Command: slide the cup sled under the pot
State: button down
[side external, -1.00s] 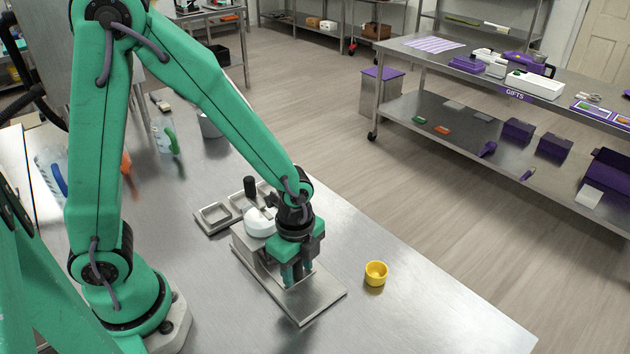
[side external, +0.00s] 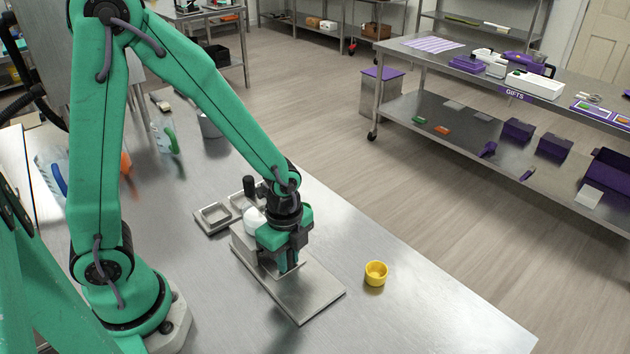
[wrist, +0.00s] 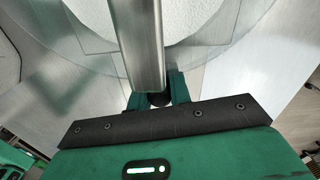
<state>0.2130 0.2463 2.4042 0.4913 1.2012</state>
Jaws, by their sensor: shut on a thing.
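My gripper (side external: 289,268) is low over the steel base plate (side external: 312,291) of the depositor, just in front of the white pot (side external: 255,219). In the wrist view, my two green fingers (wrist: 160,96) are closed around a small dark knob (wrist: 159,100). I take this knob to be part of the cup sled; the sled itself is largely hidden by my gripper in the side view. A steel bar (wrist: 138,45) runs above the knob in the wrist view, with a round, white pot-like shape (wrist: 185,18) behind it. My gripper partly covers the pot in the side view.
A yellow cup (side external: 376,273) stands on the table right of the base plate. A steel tray with compartments (side external: 213,216) and an upright black handle (side external: 249,187) are behind the depositor. The table (side external: 430,320) is clear at the front right.

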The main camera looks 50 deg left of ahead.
jog(key=shift+a, duration=0.1)
jog(key=c, duration=1.3)
grip_release()
jog(key=shift+r, duration=0.15)
jog(key=shift+r, duration=3.75)
jog(key=shift+a+r+n, duration=0.25)
jog(key=shift+r+n, duration=0.35)
jog(key=shift+r, duration=0.15)
jog(key=s+a+r+n+t, duration=0.2)
jog(key=r+n, duration=0.2)
jog(key=n, duration=0.1)
jog(key=s+a+r+n+t, duration=0.1)
jog(key=s+r+n, duration=0.1)
jog(key=r+n, duration=0.2)
jog(key=s+a+r+n+t, duration=0.2)
jog(key=r+n, duration=0.3)
jog(key=n, duration=0.1)
jog(key=shift+s+a+t, duration=0.3)
